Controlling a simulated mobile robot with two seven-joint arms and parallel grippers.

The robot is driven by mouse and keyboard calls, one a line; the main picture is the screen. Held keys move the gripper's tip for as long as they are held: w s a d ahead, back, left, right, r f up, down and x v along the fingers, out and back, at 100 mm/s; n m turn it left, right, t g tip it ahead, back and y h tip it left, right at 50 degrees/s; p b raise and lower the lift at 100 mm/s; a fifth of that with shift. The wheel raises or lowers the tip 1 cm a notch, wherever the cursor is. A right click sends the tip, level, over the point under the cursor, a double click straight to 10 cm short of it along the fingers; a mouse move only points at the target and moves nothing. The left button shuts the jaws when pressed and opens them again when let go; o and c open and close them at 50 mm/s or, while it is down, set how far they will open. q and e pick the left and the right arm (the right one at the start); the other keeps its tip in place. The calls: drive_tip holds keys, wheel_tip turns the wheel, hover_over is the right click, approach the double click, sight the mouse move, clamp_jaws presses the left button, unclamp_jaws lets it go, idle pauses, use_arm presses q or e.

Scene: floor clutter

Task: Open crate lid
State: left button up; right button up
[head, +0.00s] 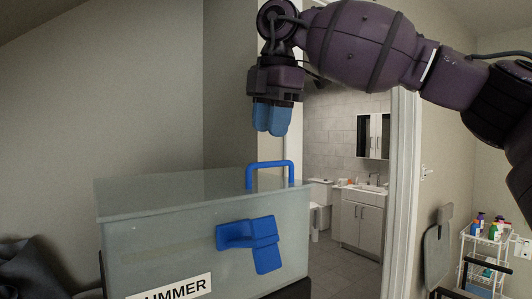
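A translucent pale grey-green crate (160,245) stands close in front of me, with part of a label reading "UMMER" on its front. Its lid (170,190) lies flat on top and looks closed. A blue loop handle (270,165) rises from the lid's right part. A blue angled latch piece (252,240) sits on the crate's front. My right gripper (271,120) points down with blue fingers above the handle, apart from it and holding nothing visible. Its fingers overlap in this view, so any gap between them is hidden. My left gripper is not in view.
Behind the crate, a doorway opens onto a tiled bathroom with a sink cabinet (362,222). A white rack (484,255) with several bottles stands at the right, near a grey folded chair-like item (437,250). A dark object (35,268) lies at lower left.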

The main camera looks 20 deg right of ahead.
sight(267, 163)
drive_tip(key=shift+w+a+f+p, duration=0.1)
drive_tip(key=shift+w+f, duration=0.1)
drive_tip(key=shift+f, duration=0.75)
drive_tip(key=shift+w+a+f+p, duration=0.1)
drive_tip(key=shift+w+f, duration=0.1)
drive_tip(key=shift+f, duration=0.8)
drive_tip(key=shift+w+f+p, duration=0.1)
drive_tip(key=shift+w+f, duration=0.1)
drive_tip(key=shift+f, duration=0.75)
clamp_jaws()
